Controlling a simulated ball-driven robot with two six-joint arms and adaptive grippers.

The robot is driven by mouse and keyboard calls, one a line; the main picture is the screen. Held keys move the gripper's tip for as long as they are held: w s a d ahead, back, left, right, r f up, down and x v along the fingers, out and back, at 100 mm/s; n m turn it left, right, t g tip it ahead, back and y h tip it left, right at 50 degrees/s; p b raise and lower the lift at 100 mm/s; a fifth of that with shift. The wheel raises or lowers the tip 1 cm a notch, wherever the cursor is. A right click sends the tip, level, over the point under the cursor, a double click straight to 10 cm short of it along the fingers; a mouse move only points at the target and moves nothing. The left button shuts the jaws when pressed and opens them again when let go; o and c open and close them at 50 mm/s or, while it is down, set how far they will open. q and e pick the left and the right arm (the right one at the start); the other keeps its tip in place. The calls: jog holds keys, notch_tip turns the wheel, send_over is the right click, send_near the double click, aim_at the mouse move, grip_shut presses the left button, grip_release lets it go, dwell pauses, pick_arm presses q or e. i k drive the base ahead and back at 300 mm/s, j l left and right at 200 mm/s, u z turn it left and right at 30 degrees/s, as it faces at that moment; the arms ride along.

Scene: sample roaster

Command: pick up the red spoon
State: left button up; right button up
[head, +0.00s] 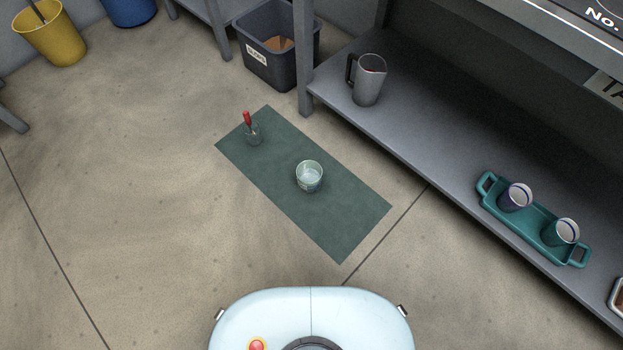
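The red spoon (247,119) stands upright, slightly tilted, in a small glass (254,135). Only its red handle shows clearly above the rim; its lower end is hard to make out inside the glass. The glass is at the far left end of a dark green mat (340,222) on the floor. A second, wider clear glass (309,177) stands near the middle of the mat. Neither of my grippers is in view.
A grey lower shelf (425,145) runs along the right, holding a metal jug (369,80) and a teal tray (541,231) with two cups. A dark bin (268,62) and a yellow bucket (52,36) stand at the back. Floor left of the mat is clear.

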aim_at(247, 114)
jog(key=i+j+z, duration=0.35)
jog(key=j, duration=0.3)
jog(key=i+j+z, duration=0.15)
jog(key=j, duration=0.25)
jog(key=i+j+z, duration=0.15)
jog(key=j, duration=0.25)
jog(key=i+j+z, duration=0.15)
jog(key=j, duration=0.25)
